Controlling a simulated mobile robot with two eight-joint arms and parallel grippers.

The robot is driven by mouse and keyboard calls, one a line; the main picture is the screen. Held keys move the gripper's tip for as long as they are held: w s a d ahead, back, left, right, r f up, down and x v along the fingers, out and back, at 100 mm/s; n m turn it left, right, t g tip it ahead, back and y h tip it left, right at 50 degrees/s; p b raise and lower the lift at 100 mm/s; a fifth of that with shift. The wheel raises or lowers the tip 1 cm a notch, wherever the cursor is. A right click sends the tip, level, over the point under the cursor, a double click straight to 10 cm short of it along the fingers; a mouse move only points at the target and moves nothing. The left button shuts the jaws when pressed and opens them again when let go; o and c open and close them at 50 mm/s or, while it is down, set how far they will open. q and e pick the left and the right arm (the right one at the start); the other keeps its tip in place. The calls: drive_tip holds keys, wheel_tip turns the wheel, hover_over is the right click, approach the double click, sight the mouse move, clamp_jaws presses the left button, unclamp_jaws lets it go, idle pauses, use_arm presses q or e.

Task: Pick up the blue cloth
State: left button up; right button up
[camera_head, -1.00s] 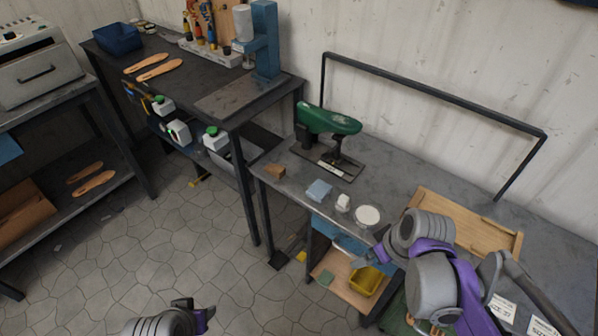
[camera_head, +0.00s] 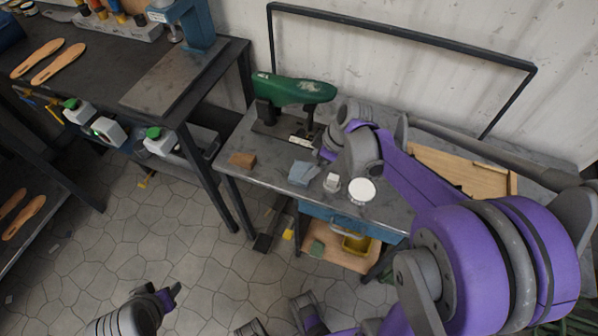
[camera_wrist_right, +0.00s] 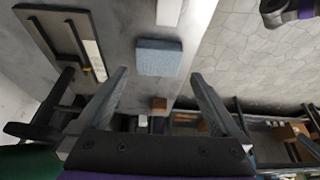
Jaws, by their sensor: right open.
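The blue cloth (camera_head: 303,173) is a small folded square lying flat on the grey workbench, near its front edge. It also shows in the right wrist view as a blue square (camera_wrist_right: 160,57). My right gripper (camera_head: 320,154) is beside and above the cloth in the head view. In the right wrist view its two fingers (camera_wrist_right: 157,76) are spread apart, with nothing between them, and the cloth appears just beyond the fingertips. My left gripper (camera_head: 170,293) hangs over the floor at lower left, away from the bench; its jaw gap is unclear.
On the workbench (camera_head: 377,208), a brown block (camera_head: 242,160) lies left of the cloth. A small white item (camera_head: 332,182) and a white round disc (camera_head: 362,190) lie to its right. A green machine (camera_head: 294,89) stands behind. A wooden tray (camera_head: 467,174) is farther right.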

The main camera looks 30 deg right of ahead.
sight(302, 172)
drive_tip(key=b+x, duration=0.1)
drive_tip(key=x, duration=0.5)
drive_tip(key=shift+w+a+f, duration=0.15)
drive_tip(key=shift+w+f, duration=0.15)
drive_tip(key=shift+c, duration=0.3)
drive_tip(key=c, duration=0.9)
drive_tip(key=shift+r, duration=0.15)
wheel_tip(302, 172, up, 18)
drive_tip(key=p, duration=0.3)
